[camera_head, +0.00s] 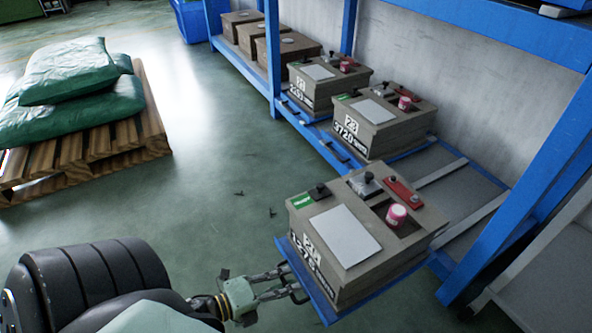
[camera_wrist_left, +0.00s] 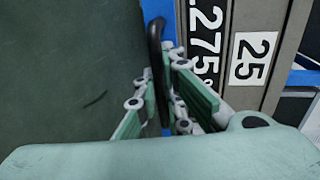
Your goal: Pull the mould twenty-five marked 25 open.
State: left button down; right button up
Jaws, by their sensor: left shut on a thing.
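The mould twenty-five (camera_head: 355,235) is a grey-brown box on a blue sliding tray (camera_head: 312,283) that stands out from the blue rack, further out than its neighbours. A white plate, a green label, a red part and a pink-and-white cup are on its top. Its front shows the white label 25 (camera_wrist_left: 252,58) in the left wrist view. My left gripper (camera_head: 292,282) is at the tray's front, shut on a black handle (camera_wrist_left: 156,75), which stands between its green fingers (camera_wrist_left: 160,108). My right gripper is in neither view.
Another marked mould (camera_head: 385,122) and a further one (camera_head: 325,82) stand on the rack behind, with plain boxes (camera_head: 285,50) beyond. A rack post (camera_head: 525,190) is close on the right. A pallet (camera_head: 85,150) with green sacks stands left. The floor (camera_head: 215,170) between is mostly clear.

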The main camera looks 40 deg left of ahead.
pick_arm(q)
jog(key=shift+s+a, duration=0.15)
jog(key=c, duration=2.1)
grip_release()
jog(key=v, duration=1.2)
